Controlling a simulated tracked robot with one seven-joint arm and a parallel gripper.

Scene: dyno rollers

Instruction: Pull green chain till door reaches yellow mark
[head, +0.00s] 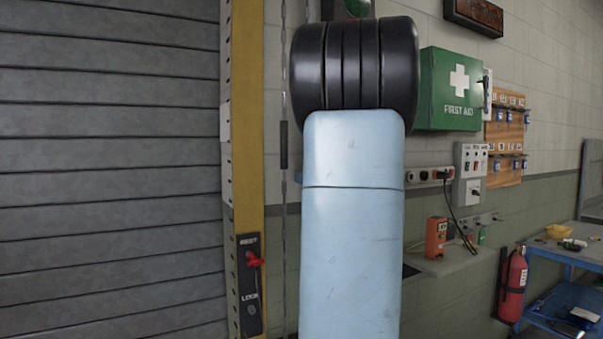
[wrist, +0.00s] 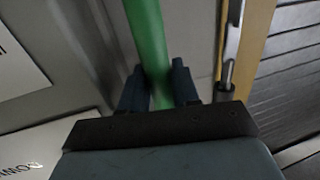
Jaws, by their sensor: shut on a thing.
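In the wrist view my gripper (wrist: 158,68) has its two dark fingers on either side of a thick green length, the green chain (wrist: 145,25), and is shut on it. The chain runs upward out of that view; single links cannot be made out. In the head view my own arm hides the gripper and the green chain. The grey slatted door (head: 110,150) fills the left of the head view and also shows at the right of the wrist view (wrist: 290,90). Neither the door's bottom edge nor a distinct yellow mark can be made out.
A yellow upright (head: 246,120) borders the door, with a REST/LOCK panel (head: 251,300) and red handle (head: 255,259). A thin grey chain (head: 284,220) hangs beside it. Right are a first aid box (head: 449,89), fire extinguisher (head: 514,285) and blue bench (head: 570,257).

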